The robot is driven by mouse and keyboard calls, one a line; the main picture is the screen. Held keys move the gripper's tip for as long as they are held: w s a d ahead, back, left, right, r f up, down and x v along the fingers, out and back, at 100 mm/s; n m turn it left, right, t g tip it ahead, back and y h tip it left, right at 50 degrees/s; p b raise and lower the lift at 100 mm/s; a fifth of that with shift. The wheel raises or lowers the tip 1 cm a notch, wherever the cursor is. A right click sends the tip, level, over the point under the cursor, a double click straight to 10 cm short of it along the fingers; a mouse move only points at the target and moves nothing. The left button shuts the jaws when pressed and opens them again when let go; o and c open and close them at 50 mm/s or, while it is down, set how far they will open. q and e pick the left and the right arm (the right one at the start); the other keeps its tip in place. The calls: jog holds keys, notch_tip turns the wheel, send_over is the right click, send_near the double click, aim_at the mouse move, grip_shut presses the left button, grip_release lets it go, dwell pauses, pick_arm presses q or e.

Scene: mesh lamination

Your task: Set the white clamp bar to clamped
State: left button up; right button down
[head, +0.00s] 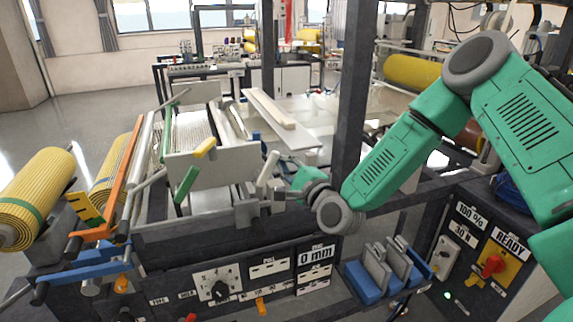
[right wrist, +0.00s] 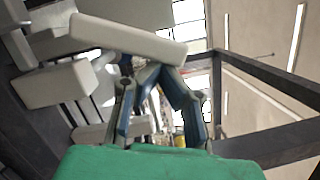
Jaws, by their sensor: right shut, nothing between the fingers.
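A short white bar (head: 267,168), which I take to be the clamp bar, stands tilted up on the machine, left of my right gripper. In the right wrist view a pale white bar (right wrist: 130,39) crosses just beyond the fingertips. My right gripper (head: 284,193) is shut and empty, close to the bar's lower end. In the right wrist view the blue-grey fingers (right wrist: 152,72) come together below the bar. I cannot tell whether they touch it. My left gripper is not in view.
A green handle (head: 186,184) and a yellow handle (head: 205,147) stand left of the white bar. A dark upright post (head: 352,90) rises behind my right arm. A control panel (head: 220,288) with knobs lies below. Blue-and-grey blocks (head: 372,277) stand at the front.

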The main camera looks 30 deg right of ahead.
jog(key=a+r+n, duration=0.1)
jog(key=a+n+p, duration=0.1)
jog(key=n, duration=0.1)
jog(key=shift+w+r+n+g+y, duration=0.2)
jog(key=shift+r+n+g+y, duration=0.1)
jog(key=shift+r+y, duration=0.1)
jog(key=shift+w+a+r+n+g+h+p, duration=0.1)
jog(key=shift+w+a+n+g+p, duration=0.15)
jog(key=shift+a+n, duration=0.8)
jog(key=shift+w+a+n+g+h+p, duration=0.1)
jog(key=shift+w+a+n+g, duration=0.2)
jog(key=shift+a+n, duration=0.75)
jog(key=shift+w+a+r+n+g+h+p, duration=0.1)
jog(key=shift+a+n+g+p, duration=0.2)
jog(key=shift+a+n, duration=0.75)
jog(key=shift+d+n, duration=0.35)
